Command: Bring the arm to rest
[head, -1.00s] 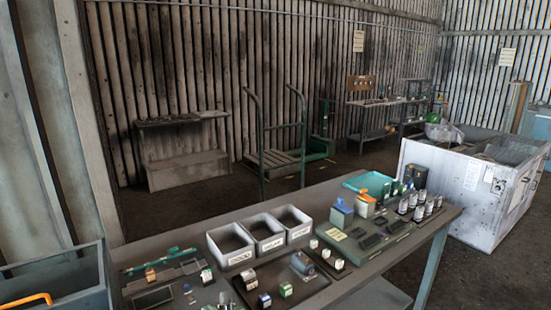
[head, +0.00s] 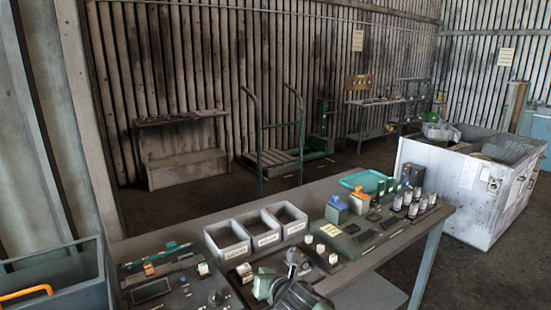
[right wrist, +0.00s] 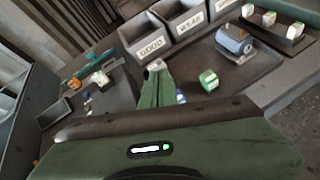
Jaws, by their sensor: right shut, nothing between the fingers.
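My right gripper (head: 263,284) is at the bottom of the head view, over the near part of the workbench (head: 350,272). In the right wrist view its green fingers (right wrist: 156,70) are together and hold nothing. They point toward the grey bins, above the dark tray. A blue-grey motor-like part (right wrist: 235,42) lies on the tray (right wrist: 262,65), right of the fingers and apart from them. A green and white cube (right wrist: 208,81) sits on the tray nearer the gripper. My left gripper is not in view.
Three grey labelled bins (head: 227,240) stand behind the tray. Several cubes, tools and bottles (head: 414,203) cover the bench. A blue-grey container (head: 72,268) with an orange handle is at left. A large white crate (head: 440,185) stands beyond the bench at right.

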